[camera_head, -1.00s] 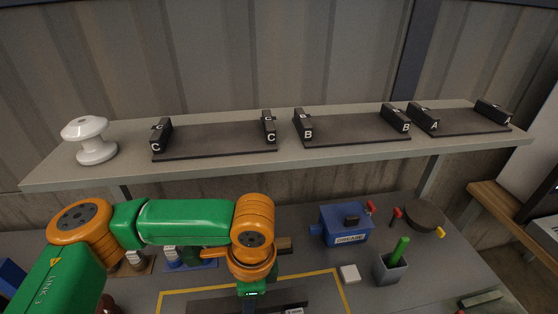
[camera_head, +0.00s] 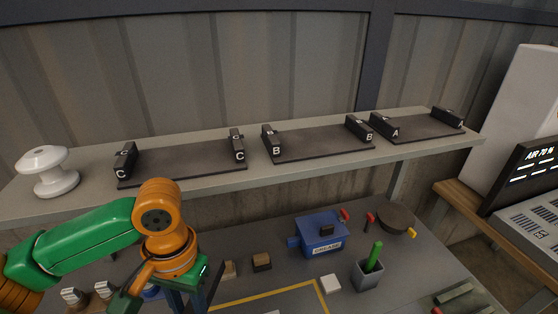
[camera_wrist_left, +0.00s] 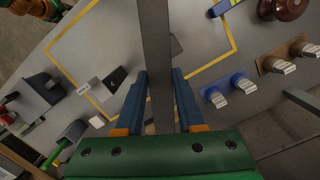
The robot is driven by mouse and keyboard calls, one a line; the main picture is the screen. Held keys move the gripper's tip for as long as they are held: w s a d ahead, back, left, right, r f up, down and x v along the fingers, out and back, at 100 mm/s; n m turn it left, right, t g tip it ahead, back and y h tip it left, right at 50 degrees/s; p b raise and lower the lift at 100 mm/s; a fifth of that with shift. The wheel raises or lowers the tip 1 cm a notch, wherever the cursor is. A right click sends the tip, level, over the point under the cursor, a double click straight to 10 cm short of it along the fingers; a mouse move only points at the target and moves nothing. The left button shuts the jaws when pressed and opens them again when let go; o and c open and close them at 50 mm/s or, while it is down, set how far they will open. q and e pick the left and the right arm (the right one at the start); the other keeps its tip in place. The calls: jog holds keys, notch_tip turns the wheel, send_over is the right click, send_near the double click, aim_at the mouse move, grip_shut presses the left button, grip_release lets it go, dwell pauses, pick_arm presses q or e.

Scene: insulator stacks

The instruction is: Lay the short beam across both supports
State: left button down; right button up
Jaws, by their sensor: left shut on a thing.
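My left gripper (camera_head: 190,296) is low over the bench at the lower left of the head view. In the left wrist view its blue fingers (camera_wrist_left: 160,108) are shut on a long, flat grey beam (camera_wrist_left: 156,50), which runs up out of the picture. In the head view the beam is mostly hidden or out of frame, so I cannot tell its full length. On the shelf stand pairs of black supports: the C pair, left (camera_head: 126,160) and right (camera_head: 237,146); the B pair, left (camera_head: 271,143) and right (camera_head: 359,129); the A pair, left (camera_head: 383,125) and right (camera_head: 447,117). All lie bare.
A white insulator (camera_head: 47,172) stands at the left of the shelf (camera_head: 222,184). On the bench are a blue grease box (camera_head: 321,234), a grey cup (camera_head: 368,275) with a green stick, a white block (camera_head: 331,284) and a yellow-outlined area (camera_head: 262,294). A console (camera_head: 528,185) stands at the right.

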pick_arm(q)
jog(key=shift+a+f+n, duration=0.3)
jog(key=shift+a+n, duration=0.1)
jog(key=shift+n, duration=0.4)
jog(key=shift+s+a+r+n, duration=0.1)
jog(key=shift+a+n, duration=0.05)
jog(key=shift+n, duration=0.15)
jog(key=shift+r, duration=0.1)
jog(key=d+r+m+t+y+p, duration=0.1)
jog(key=d+m+p, duration=0.5)
jog(key=m, duration=0.8)
jog(key=shift+d+r+m+p, duration=0.35)
jog(key=shift+r+p, duration=0.25)
jog(key=shift+p, duration=0.4)
pick_arm(e)
notch_tip(320, 180, up, 7)
jog(key=shift+r, duration=0.15)
pick_arm(q)
notch_tip(320, 180, down, 7)
jog(key=b, duration=0.1)
jog(key=shift+r+b, duration=0.2)
jog(key=shift+b, duration=0.1)
pick_arm(e)
jog(key=shift+f, duration=0.8)
